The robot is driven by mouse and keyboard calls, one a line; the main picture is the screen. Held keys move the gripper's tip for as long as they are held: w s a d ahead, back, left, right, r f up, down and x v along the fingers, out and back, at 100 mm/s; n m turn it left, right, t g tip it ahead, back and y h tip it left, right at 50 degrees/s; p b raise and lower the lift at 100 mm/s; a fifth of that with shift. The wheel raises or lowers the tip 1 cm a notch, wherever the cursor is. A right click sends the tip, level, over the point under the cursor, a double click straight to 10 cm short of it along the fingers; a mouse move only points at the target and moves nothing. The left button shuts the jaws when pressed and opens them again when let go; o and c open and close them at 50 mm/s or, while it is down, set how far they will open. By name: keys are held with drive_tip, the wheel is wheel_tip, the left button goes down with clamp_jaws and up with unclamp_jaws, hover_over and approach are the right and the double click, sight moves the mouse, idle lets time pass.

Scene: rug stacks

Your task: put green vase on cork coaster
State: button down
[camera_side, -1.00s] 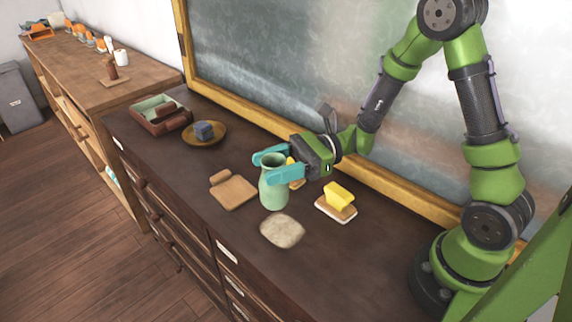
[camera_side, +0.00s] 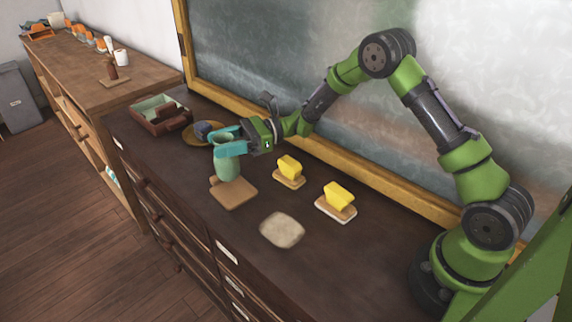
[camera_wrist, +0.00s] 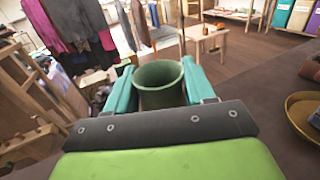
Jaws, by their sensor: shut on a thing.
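The green vase (camera_side: 228,168) is upright in my gripper (camera_side: 222,141), whose teal fingers are shut around its upper part. In the wrist view, the vase's open mouth (camera_wrist: 160,98) shows between both fingers. The vase's base is over or at the far part of a flat tan-brown square piece (camera_side: 234,194) with a tab, which looks like the cork coaster. I cannot tell whether the base touches it. A pale round textured mat (camera_side: 282,230) lies apart, nearer the front, with nothing on it.
Two yellow blocks on small tan bases, one (camera_side: 289,166) and another (camera_side: 338,196), stand to the right. A brown dish (camera_side: 190,138) with a dark blue object is close behind the vase. A reddish-brown tray (camera_side: 150,124) is farther left. The framed board (camera_side: 290,142) borders the back.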

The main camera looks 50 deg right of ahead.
sight(226, 158)
drive_tip(key=shift+f, duration=2)
drive_tip(key=shift+f, duration=0.1)
drive_tip(key=shift+c, duration=2)
unclamp_jaws()
drive_tip(key=shift+f, duration=0.1)
